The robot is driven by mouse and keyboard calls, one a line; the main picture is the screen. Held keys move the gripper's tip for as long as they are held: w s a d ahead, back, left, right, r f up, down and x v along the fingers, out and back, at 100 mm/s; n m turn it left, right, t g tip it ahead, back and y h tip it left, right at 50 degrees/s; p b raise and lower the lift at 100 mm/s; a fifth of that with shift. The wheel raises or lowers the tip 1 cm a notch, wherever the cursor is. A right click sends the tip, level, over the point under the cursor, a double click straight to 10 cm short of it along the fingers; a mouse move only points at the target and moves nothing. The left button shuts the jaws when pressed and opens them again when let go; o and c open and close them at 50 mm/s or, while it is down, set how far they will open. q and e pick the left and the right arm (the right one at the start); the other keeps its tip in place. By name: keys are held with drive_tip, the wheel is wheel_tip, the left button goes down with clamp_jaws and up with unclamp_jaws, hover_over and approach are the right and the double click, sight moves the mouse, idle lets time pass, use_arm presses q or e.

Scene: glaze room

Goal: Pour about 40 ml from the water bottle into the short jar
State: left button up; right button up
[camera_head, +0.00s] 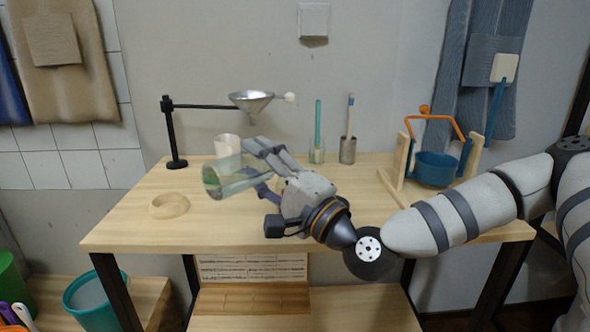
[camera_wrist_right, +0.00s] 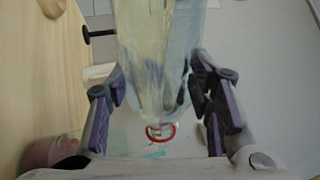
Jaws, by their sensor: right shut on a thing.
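The clear water bottle (camera_head: 222,177) lies nearly horizontal in the air above the table, tilted, with a greenish end at the left. My right gripper (camera_head: 262,163) is shut around it. In the right wrist view the bottle (camera_wrist_right: 155,45) runs up between the two fingers. I see no stream leaving it. A small whitish jar (camera_head: 228,145), possibly the short jar, stands behind the bottle, partly hidden by it. I cannot tell its contents. My left gripper is not in view.
A black stand (camera_head: 170,130) holds a metal funnel (camera_head: 251,101) above the table. A wooden ring (camera_head: 169,206) lies at the left. A blue pot (camera_head: 436,170) hangs in a wooden frame at the right.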

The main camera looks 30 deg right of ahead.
drive_tip(key=shift+r+m, duration=0.3)
drive_tip(key=shift+m, duration=0.2)
idle(1.4)
drive_tip(key=shift+f, duration=0.1)
drive_tip(key=f+n, duration=0.1)
drive_tip(key=n, duration=0.1)
drive_tip(key=f+n+y, duration=0.1)
drive_tip(key=n, duration=0.1)
drive_tip(key=a+f+n, duration=0.1)
drive_tip(key=n, duration=0.1)
drive_tip(key=shift+s+f+g+y+b, duration=0.1)
drive_tip(key=shift+g+y+b, duration=0.2)
drive_tip(key=shift+b, duration=0.05)
drive_tip(key=shift+r+n, duration=0.3)
drive_tip(key=shift+r, duration=0.05)
drive_tip(key=shift+d+r+n+y+p, duration=0.15)
drive_tip(key=shift+r+n+y+p, duration=0.3)
drive_tip(key=shift+n+p, duration=0.3)
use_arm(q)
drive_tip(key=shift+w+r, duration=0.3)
use_arm(e)
drive_tip(key=shift+f, duration=0.4)
